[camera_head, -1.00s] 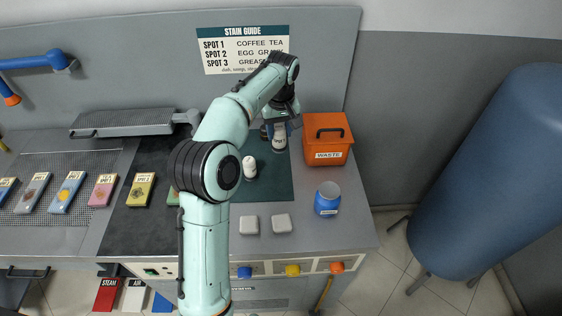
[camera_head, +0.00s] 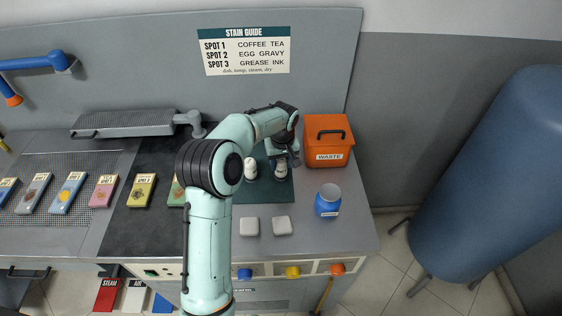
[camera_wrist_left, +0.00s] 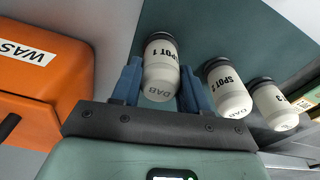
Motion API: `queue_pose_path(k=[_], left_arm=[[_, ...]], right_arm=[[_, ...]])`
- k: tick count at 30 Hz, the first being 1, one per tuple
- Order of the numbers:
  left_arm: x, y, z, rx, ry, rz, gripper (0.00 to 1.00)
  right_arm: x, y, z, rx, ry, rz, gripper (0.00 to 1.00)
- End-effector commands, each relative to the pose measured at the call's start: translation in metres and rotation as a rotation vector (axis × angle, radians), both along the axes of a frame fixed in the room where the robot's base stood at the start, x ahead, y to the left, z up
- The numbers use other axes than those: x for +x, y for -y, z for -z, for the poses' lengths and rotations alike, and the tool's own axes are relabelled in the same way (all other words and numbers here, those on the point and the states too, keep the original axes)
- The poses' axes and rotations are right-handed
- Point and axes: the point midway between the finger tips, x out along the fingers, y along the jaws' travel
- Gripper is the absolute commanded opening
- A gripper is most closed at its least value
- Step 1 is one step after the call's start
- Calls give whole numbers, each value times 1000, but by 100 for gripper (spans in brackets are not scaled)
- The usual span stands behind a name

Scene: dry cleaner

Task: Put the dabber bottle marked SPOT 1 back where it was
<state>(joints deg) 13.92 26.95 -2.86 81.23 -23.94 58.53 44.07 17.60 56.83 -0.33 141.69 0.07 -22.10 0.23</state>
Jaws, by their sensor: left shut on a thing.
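The SPOT 1 dabber bottle (camera_wrist_left: 160,72), white with a dark cap end, is between the blue fingers of my left gripper (camera_wrist_left: 158,88), which is shut on it. In the head view the bottle (camera_head: 281,174) shows below my left gripper (camera_head: 281,163), over the right part of the dark green mat (camera_head: 263,203). I cannot tell whether its base touches the mat. In the wrist view the SPOT 2 bottle (camera_wrist_left: 229,92) and a third bottle ending in 3 (camera_wrist_left: 274,106) stand in a row beside it. My right gripper is not in view.
The orange WASTE bin (camera_head: 328,139) stands right of the mat, close to my gripper. A blue jar (camera_head: 327,202) is nearer, at right. A white bottle (camera_head: 250,168) stands just left of the held one. Two pale pads (camera_head: 281,223) lie in front of the mat.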

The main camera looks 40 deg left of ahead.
Motion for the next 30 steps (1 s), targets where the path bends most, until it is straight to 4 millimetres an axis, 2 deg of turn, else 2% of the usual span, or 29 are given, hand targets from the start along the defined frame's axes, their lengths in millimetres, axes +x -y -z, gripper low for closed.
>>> queue_pose_path(k=[6, 7, 9, 20, 23, 30], left_arm=[[0, 0, 4, 1, -1, 0, 14], [0, 0, 3, 1, -1, 0, 50], [0, 0, 3, 0, 0, 0, 69], [0, 0, -3, 0, 1, 0, 69], [0, 1, -14, 2, 4, 0, 69], [-4, 6, -65, 1, 6, 1, 69]], right_arm=[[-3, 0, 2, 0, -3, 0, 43], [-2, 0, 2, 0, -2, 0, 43], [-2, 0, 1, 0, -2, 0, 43], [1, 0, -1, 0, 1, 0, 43], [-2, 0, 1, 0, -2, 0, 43], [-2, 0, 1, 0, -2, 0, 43]])
